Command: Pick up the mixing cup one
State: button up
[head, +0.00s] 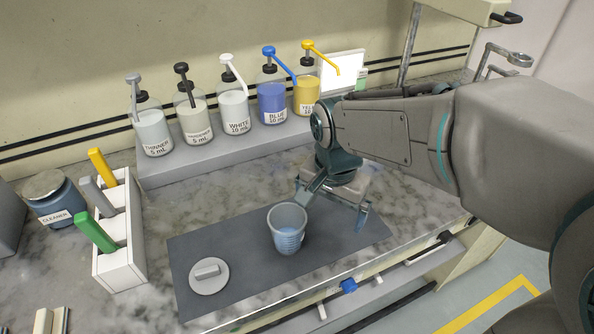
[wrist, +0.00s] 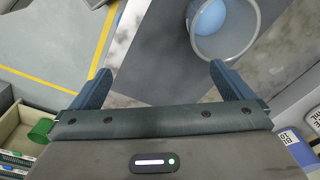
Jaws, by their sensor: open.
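The mixing cup (head: 287,232) is a translucent grey cup with light blue contents. It stands upright on a dark grey mat (head: 340,237) on the marble counter. My gripper (head: 334,204) is open and empty, just right of the cup in the head view. In the wrist view the cup (wrist: 224,28) is at the upper right, beyond the right fingertip and not between the fingers. My gripper (wrist: 159,75) has its two fingers spread wide there. I cannot tell whether the right fingertip touches the cup.
A round grey lid (head: 209,276) lies on the mat left of the cup. Several pump bottles (head: 272,95) stand on a raised shelf behind. A white holder (head: 120,240) with coloured handles and a cleaner jar (head: 55,199) are at left. The counter's front edge is close to the mat.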

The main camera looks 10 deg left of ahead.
jog(key=a+r+m+p, duration=0.2)
jog(key=a+r+p, duration=0.2)
jog(key=a, duration=0.5)
jog(key=p, duration=0.1)
send_over(288, 230)
jog(key=s, duration=0.3)
jog(key=shift+m+g, duration=0.3)
jog(key=shift+g, duration=0.1)
jog(key=f, duration=1.2)
jog(key=shift+d+f, duration=0.25)
jog(key=shift+d, duration=0.05)
jog(key=shift+f, duration=0.65)
jog(key=c, duration=1.1)
